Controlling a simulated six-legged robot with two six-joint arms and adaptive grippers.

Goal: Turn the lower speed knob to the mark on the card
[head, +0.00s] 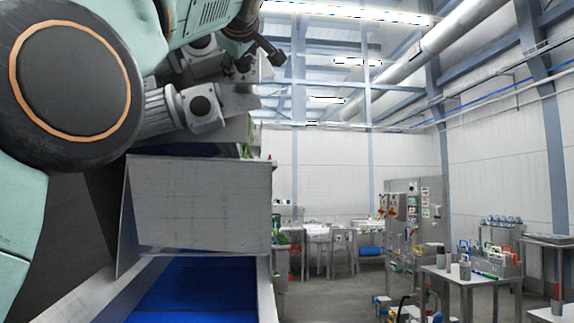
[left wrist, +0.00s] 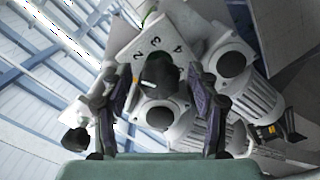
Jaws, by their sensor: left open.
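In the left wrist view a dark round knob (left wrist: 160,75) with a small pale and orange pointer mark sits in front of a pale dial plate (left wrist: 148,42) bearing the numbers 2, 3 and 4. My left gripper (left wrist: 158,88) is open, with one finger on each side of the knob. I cannot tell whether either finger touches it. In the head view my left gripper (head: 256,46) is at the top, beside the grey motors, and the knob cannot be made out there. I cannot make out the card. My right gripper is not in view.
Two grey motors (head: 200,104) with dark round end caps stand close to my left gripper. Below them are a grey metal panel (head: 200,203) and a blue conveyor belt (head: 195,290). Tables and a control cabinet (head: 425,215) stand farther off at right, with open floor between.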

